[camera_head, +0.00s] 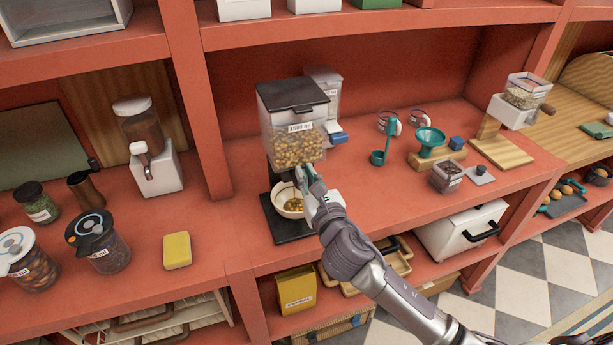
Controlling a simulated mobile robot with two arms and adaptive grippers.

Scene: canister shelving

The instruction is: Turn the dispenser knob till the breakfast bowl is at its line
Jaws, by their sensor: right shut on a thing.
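The dispenser (289,122) stands on the middle shelf, a clear hopper with a black lid, a white label and golden cereal inside. The breakfast bowl (283,207) is cream and sits on the dispenser's black base under the hopper. Some cereal lies in the bowl; its line cannot be made out. My right gripper (307,175) is shut on the dispenser knob at the front, below the hopper. The gripper hides the knob and covers the bowl's right side. My left gripper is not in view.
A yellow sponge (177,250) and lidded jars (97,241) stand to the left. A teal funnel (430,139) on a wooden stand and a small clear container (447,176) are to the right. A shelf upright (198,100) rises left of the dispenser. The shelf between sponge and dispenser is clear.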

